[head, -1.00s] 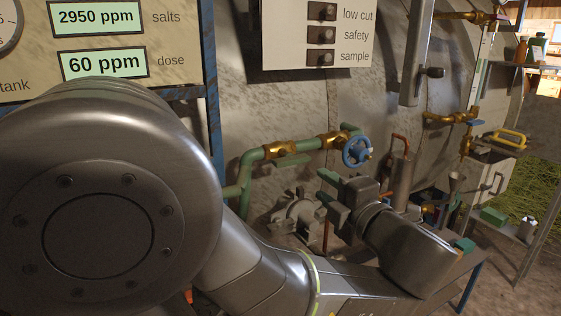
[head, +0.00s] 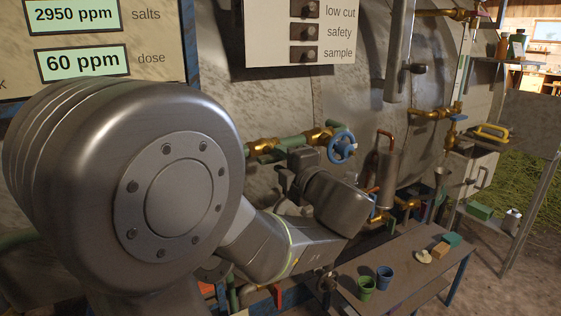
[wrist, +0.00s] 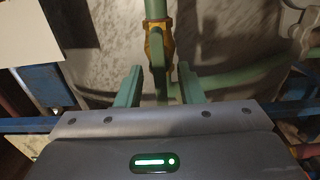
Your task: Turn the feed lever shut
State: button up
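The feed lever appears to be the green bar (wrist: 161,88) below a brass valve body (wrist: 155,45) in the wrist view. It lies between the two green fingers of my gripper (wrist: 161,73), with gaps on both sides, so the gripper is open around it and not clamped. In the head view the brass valve (head: 262,146) sits on the green pipe, left of the blue handwheel. My gripper (head: 268,160) is close by it, its fingers mostly hidden by my wrist. The lever cannot be made out clearly there.
A blue handwheel (head: 341,147) is just right of my wrist. A bench (head: 400,278) below holds a green cup (head: 366,288), a blue cup (head: 385,277) and small blocks. A dosing panel (head: 150,35) stands at the upper left.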

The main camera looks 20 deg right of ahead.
jog(key=shift+w+a, duration=0.1)
jog(key=shift+w, duration=0.4)
grip_shut()
